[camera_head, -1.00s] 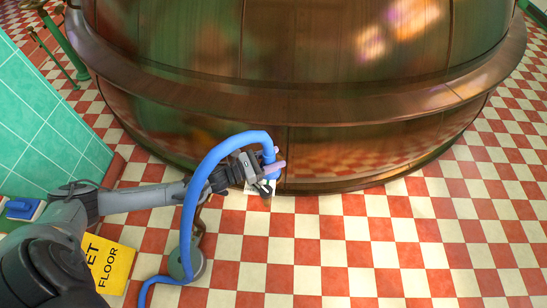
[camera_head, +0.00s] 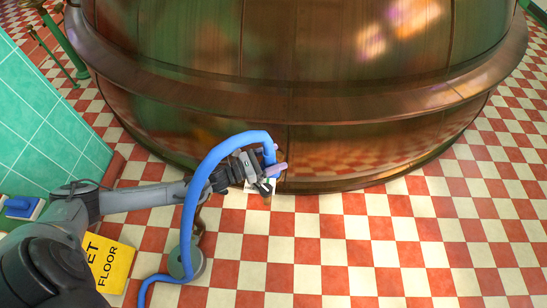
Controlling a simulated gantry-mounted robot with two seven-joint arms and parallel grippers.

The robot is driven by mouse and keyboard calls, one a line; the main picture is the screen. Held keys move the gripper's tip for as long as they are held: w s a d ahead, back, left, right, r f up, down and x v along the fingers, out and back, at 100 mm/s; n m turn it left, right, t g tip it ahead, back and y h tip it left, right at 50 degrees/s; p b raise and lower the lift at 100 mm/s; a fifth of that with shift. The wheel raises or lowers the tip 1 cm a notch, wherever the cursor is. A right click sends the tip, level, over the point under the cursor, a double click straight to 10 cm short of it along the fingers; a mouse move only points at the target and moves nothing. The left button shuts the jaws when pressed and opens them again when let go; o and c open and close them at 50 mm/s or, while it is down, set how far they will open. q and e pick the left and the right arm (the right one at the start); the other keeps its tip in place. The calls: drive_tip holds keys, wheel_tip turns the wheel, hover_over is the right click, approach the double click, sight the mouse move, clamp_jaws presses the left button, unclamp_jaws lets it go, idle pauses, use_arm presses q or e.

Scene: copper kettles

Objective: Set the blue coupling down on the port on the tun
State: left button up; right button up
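The blue hose (camera_head: 190,205) rises from the floor, arches over my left wrist and bends down at its right end. Its end, where the blue coupling (camera_head: 269,156) is, lies among my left gripper's fingers (camera_head: 275,160). The fingers have pinkish tips, one above and one below the blue end. Whether they press on it is too small to tell. The tun (camera_head: 330,150) is the large copper vessel behind, its lower wall close beyond the fingertips. The port is not clearly seen, hidden by the gripper and hose. My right gripper is out of view.
A green tiled wall (camera_head: 35,120) and a blue object (camera_head: 22,207) are at left. The checkered floor (camera_head: 370,250) at right is clear.

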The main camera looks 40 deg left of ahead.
use_arm(q)
drive_tip(key=shift+o, duration=0.4)
drive_tip(key=shift+f, duration=0.1)
drive_tip(key=shift+s+a+p, duration=0.25)
drive_tip(key=shift+s+p, duration=0.1)
drive_tip(key=shift+s, duration=0.15)
drive_tip(key=p+v, duration=0.3)
drive_tip(key=v, duration=0.6)
drive_tip(key=shift+s+a+p, duration=0.2)
drive_tip(key=shift+s+p, duration=0.1)
drive_tip(key=shift+p, duration=0.1)
